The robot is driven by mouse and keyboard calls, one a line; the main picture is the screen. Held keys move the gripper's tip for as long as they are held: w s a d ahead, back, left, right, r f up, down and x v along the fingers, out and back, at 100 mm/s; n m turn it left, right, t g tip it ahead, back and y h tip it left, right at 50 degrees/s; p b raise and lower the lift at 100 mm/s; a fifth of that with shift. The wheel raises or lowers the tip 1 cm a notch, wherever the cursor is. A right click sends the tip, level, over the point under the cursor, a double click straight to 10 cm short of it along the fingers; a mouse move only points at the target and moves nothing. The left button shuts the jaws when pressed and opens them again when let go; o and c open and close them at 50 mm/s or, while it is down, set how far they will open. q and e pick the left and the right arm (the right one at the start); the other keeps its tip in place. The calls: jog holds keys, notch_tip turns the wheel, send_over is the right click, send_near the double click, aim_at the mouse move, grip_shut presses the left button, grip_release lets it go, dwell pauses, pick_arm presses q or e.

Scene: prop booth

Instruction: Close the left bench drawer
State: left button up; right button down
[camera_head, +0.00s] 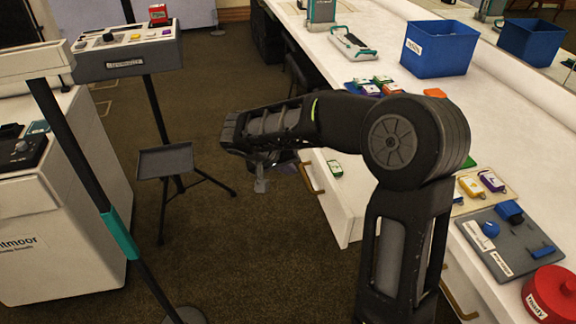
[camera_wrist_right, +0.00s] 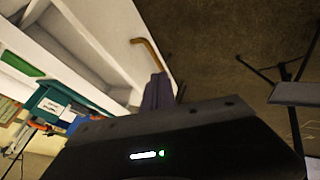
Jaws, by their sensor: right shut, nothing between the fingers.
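The white bench drawer (camera_head: 345,212) stands pulled out from the bench's left side. A small green item (camera_head: 335,168) lies inside it. Its front carries a brass handle (camera_head: 312,178), partly behind my arm. The drawer front and handle (camera_wrist_right: 148,52) also show in the right wrist view. My right gripper (camera_head: 261,185) is shut and empty, just left of the drawer front, pointing down. In the right wrist view its dark fingers (camera_wrist_right: 158,92) appear beside the handle; I cannot tell whether they touch the front. My left gripper is not in view.
The white bench (camera_head: 385,40) carries a blue bin (camera_head: 440,48), coloured boxes and a grey board (camera_head: 508,240). Another brass handle (camera_head: 459,302) is lower right. A stand with a small grey tray (camera_head: 165,160) and a control box (camera_head: 125,52) are left. Carpet between is clear.

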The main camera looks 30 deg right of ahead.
aim_at(307, 183)
jog(key=d+f, duration=0.2)
jog(key=d, duration=0.1)
jog(key=d+f, duration=0.3)
jog(key=shift+w+d+f, duration=0.15)
jog(key=shift+w+d, duration=0.05)
jog(key=shift+d, duration=0.05)
jog(key=shift+s+d, duration=0.15)
jog(key=shift+d, duration=0.35)
